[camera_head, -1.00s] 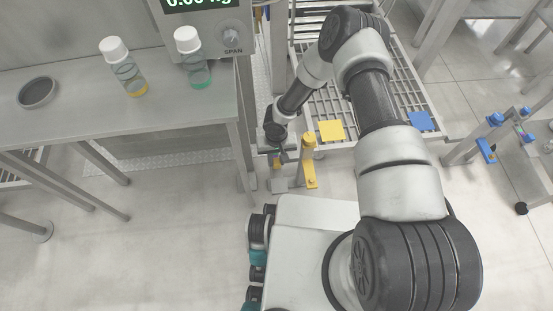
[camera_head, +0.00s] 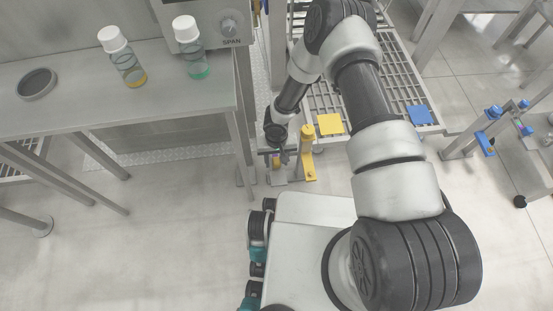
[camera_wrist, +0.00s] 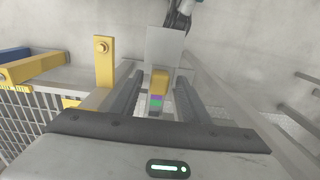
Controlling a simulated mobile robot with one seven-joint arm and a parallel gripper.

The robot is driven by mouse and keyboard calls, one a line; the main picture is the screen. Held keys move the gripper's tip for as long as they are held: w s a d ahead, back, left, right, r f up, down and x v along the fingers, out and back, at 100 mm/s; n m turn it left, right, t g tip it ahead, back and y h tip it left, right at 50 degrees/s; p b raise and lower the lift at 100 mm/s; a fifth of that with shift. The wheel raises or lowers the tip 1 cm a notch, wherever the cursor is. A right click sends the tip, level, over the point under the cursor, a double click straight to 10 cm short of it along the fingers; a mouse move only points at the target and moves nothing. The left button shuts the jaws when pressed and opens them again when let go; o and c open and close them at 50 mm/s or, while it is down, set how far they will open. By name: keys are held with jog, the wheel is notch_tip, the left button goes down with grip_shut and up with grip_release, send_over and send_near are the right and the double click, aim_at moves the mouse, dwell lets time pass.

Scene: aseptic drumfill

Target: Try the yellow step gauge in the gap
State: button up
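My gripper is open and I see no contact with the gauge. In the head view my gripper (camera_head: 280,157) is low, left of a yellow post (camera_head: 308,158), and the gauge (camera_head: 276,161) shows small beside its fingers. The gap that the task names cannot be made out.
The yellow post (camera_wrist: 104,62) stands close left of my fingers in the wrist view. A grey plate (camera_wrist: 165,48) is just beyond the gauge. A grating platform with a yellow square (camera_head: 330,124) and a blue square (camera_head: 420,115) lies behind. A steel table (camera_head: 120,105) with two bottles is at left.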

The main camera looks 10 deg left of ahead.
notch_tip(320, 180, up, 17)
jog(key=p, duration=0.4)
jog(key=shift+r, duration=0.2)
jog(key=shift+w+r, duration=0.1)
dwell(0.3)
